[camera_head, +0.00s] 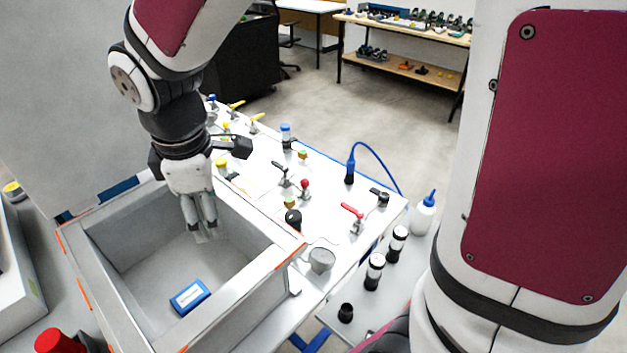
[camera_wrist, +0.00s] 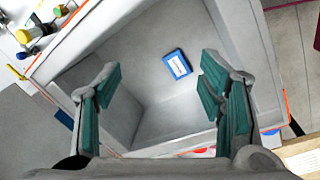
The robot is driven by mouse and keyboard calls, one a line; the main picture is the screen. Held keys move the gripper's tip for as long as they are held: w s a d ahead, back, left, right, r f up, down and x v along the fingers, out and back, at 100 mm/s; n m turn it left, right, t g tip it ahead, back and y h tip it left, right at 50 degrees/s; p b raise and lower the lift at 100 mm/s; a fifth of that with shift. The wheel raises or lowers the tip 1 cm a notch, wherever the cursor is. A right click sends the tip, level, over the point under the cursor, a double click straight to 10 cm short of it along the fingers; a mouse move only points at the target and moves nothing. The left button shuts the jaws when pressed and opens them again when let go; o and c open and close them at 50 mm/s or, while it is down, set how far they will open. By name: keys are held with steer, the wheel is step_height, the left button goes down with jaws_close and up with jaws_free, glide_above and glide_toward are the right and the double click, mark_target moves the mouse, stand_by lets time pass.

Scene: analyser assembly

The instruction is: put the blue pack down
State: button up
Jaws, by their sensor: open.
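The blue pack (camera_head: 189,296), a small box with a white label, lies on the floor of the grey open-topped bin (camera_head: 129,308). In the wrist view the blue pack (camera_wrist: 177,65) lies on the bin floor beyond my fingers, apart from them. My gripper (camera_head: 205,232) reaches down into the bin near its back right part, above and behind the pack. In the wrist view my gripper (camera_wrist: 157,92) is open and empty, with green finger pads spread wide.
A white panel (camera_head: 325,203) with several valves, knobs and levers lies right of the bin. A red cap (camera_head: 50,341) is at the lower left. The bin walls surround my fingers.

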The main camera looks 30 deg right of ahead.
steer(key=s+d+r+m+t, duration=0.3)
steer(key=s+d+r+m, duration=0.6)
steer(key=s+d+m, duration=0.3)
steer(key=shift+s+d+m, duration=0.2)
steer(key=shift+s+m, duration=1)
steer(key=shift+s, duration=0.25)
steer(key=shift+r, duration=0.1)
